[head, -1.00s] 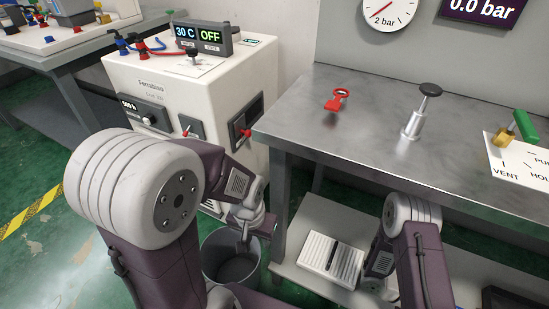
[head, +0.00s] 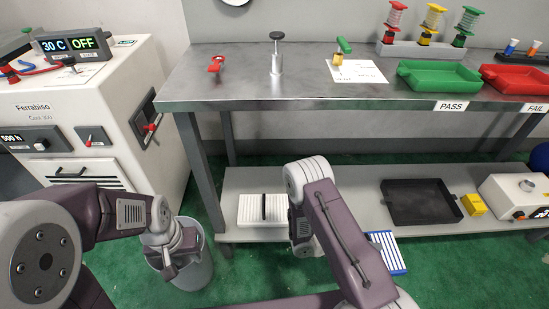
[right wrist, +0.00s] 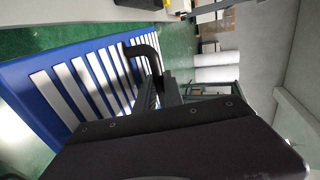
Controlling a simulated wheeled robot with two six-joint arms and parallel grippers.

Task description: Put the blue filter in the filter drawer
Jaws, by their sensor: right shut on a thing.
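The blue filter (head: 388,252), a blue frame with white slats, shows past my right forearm in the head view. In the right wrist view the blue filter (right wrist: 75,85) fills the left side, with a black handle (right wrist: 146,50). My right gripper (right wrist: 158,88) is shut on that handle; in the head view my arm hides the fingers. A slotted front panel with a dark handle (head: 75,172), apparently the filter drawer, is low on the white Ferrabiso machine (head: 90,85) and looks shut. My left gripper (head: 176,262) hangs over a grey bin; its finger opening is unclear.
A white filter (head: 263,209) with a black handle lies on the lower shelf, near a black tray (head: 420,202) and a yellow box (head: 474,204). The grey bin (head: 190,268) stands before the machine. The metal table (head: 300,90) holds a red key-shaped part (head: 216,63) and trays.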

